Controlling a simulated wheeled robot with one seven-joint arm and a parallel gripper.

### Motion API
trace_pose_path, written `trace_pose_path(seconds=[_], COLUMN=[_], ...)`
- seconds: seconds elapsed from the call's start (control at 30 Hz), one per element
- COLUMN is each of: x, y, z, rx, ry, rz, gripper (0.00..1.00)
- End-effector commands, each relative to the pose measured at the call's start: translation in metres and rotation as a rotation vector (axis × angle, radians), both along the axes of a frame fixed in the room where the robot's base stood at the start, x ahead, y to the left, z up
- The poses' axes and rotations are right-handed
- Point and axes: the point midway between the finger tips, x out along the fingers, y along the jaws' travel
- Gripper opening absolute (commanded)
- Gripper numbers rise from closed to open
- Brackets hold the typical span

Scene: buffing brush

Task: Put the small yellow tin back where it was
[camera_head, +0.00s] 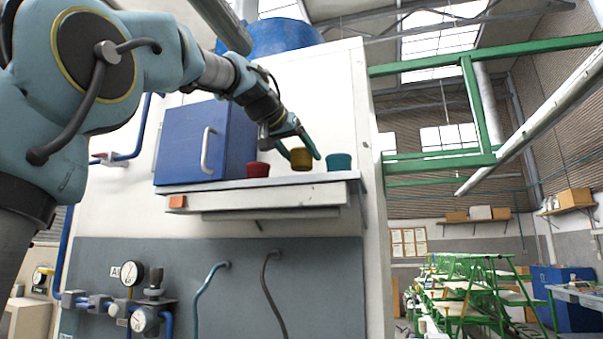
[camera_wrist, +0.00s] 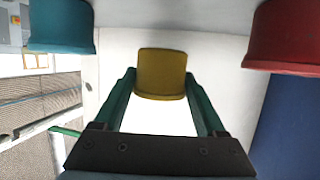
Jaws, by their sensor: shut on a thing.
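The small yellow tin (camera_head: 300,159) is between the green fingers of my gripper (camera_head: 302,151), over the wall shelf. My gripper is shut on it. In the wrist view the yellow tin (camera_wrist: 161,74) sits between the two fingertips (camera_wrist: 160,82). A red tin (camera_head: 258,170) stands on the shelf to the left, and a teal tin (camera_head: 340,162) stands to the right. The wrist view shows the teal tin (camera_wrist: 61,27) at left and the red tin (camera_wrist: 286,36) at right. The yellow tin's base looks slightly above the shelf; I cannot tell for certain whether it touches.
The white shelf (camera_head: 262,184) is narrow, with its front edge below the tins. A blue cabinet (camera_head: 205,141) with a white handle stands on its left part. Gauges (camera_head: 132,273) and hoses are on the panel below. The space in front of the shelf looks clear.

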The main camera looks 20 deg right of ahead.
Motion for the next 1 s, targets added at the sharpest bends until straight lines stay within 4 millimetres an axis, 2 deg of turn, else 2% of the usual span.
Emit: trace_pose_path(seconds=[0.2, 0.3, 0.67, 0.7, 0.9, 1.0], x=[0.0, 0.0, 0.0, 0.0, 0.0, 0.0], y=[0.001, 0.001, 0.0, 0.0, 0.0, 0.0], z=[-0.028, -0.035, -0.039, -0.039, -0.038, -0.038], rx=[0.0, 0.001, 0.0, 0.0, 0.0, 0.0], ry=[0.002, 0.001, 0.0, 0.0, 0.0, 0.0], rz=[0.003, 0.002, 0.001, 0.001, 0.001, 0.001], gripper=[0.14, 0.14, 0.14, 0.75, 0.98, 1.0])
